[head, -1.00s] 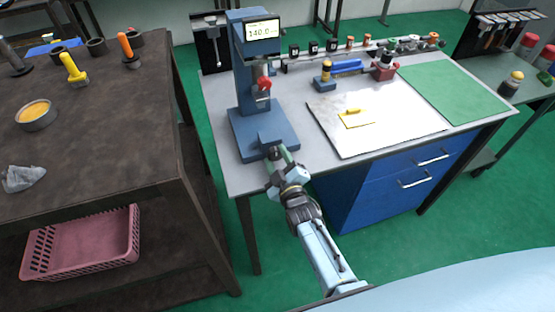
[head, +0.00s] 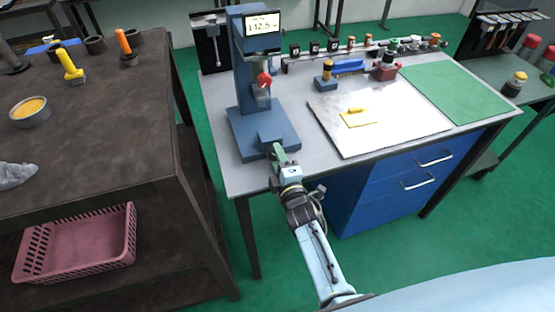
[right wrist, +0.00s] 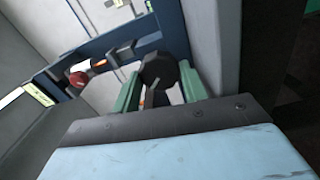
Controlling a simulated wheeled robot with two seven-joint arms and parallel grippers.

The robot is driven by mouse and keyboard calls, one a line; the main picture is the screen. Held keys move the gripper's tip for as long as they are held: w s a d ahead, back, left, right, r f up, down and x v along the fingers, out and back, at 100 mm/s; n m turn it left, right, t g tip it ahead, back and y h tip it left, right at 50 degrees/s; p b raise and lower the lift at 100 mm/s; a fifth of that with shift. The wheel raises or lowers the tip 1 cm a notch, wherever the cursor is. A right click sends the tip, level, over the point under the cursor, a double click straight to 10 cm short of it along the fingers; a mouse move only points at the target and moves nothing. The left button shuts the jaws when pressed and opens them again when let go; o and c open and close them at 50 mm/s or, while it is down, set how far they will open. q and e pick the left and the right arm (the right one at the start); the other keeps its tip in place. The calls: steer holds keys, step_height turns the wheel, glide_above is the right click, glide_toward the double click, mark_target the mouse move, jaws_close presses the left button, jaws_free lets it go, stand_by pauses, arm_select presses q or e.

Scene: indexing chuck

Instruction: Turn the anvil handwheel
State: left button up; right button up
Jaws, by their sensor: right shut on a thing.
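The blue bench tester (head: 245,85) stands at the left end of the grey workbench, with a lit display (head: 263,25) that seems to read 142.5. The dark, faceted anvil handwheel (right wrist: 160,72) shows in the right wrist view between the green fingers. In the head view it is hidden at the front of the tester's base. My right gripper (head: 281,154) is shut on the handwheel, with a finger on each side; it also shows in the right wrist view (right wrist: 160,88). My left gripper is not in view.
A red knob (head: 264,80) sits on the tester above its base. A white sheet (head: 390,130) with a yellow item and a green mat (head: 455,92) lie to the right. A dark table (head: 110,150) stands at left, with a pink basket (head: 80,250) on its lower shelf.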

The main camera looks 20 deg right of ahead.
stand_by(0.5)
steer(key=o, duration=1)
steer(key=shift+s+f, duration=0.1)
steer(key=shift+f, duration=0.05)
steer(key=shift+s, duration=0.1)
